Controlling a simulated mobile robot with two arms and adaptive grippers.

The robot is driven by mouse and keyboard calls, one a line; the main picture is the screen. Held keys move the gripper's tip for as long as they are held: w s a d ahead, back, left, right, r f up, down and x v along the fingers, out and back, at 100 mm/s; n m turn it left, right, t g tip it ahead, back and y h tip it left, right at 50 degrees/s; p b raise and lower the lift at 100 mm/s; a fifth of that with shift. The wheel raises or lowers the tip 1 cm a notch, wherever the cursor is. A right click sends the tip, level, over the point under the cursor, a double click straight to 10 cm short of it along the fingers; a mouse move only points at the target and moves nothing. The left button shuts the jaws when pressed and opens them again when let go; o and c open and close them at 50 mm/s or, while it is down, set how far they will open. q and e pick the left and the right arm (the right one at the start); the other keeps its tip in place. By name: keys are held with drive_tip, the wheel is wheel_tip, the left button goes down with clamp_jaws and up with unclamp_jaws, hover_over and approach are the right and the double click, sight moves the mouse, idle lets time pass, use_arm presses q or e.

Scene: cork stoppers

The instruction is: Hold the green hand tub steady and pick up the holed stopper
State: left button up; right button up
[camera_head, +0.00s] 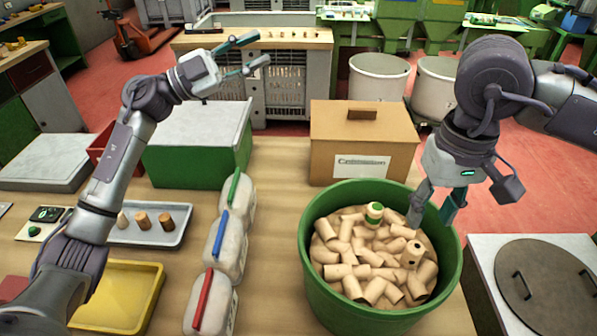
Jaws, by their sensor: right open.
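The green hand tub (314,288) stands on the wooden table at the right, full of pale cork stoppers. One stopper with a dark hole, the holed stopper (412,254), lies on top of the heap right of centre. A green-and-white banded stopper (374,214) lies further back in the heap. My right gripper (432,220) points down over the tub's back right rim, open, behind the holed stopper and apart from it. My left gripper (260,49) is raised high at the upper left, well away from the tub, its fingers spread and empty.
A cardboard box (335,155) stands behind the tub. White bags (222,245) with coloured clips line the table to its left. A grey tray (150,238) holds sample stoppers, and a yellow tray (150,290) lies nearer. A round lid (545,285) is at the right.

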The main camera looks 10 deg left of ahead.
use_arm(q)
drive_tip(key=s+d+m+g, duration=0.5)
drive_tip(key=d+m+g, duration=0.15)
drive_tip(key=d, duration=0.35)
drive_tip(key=m+g+y, duration=0.4)
drive_tip(key=m+y, duration=0.4)
drive_tip(key=y, duration=1)
hover_over(303, 227)
wheel_tip(303, 227, down, 12)
wheel_tip(303, 227, down, 13)
drive_tip(key=shift+r, duration=0.1)
clamp_jaws()
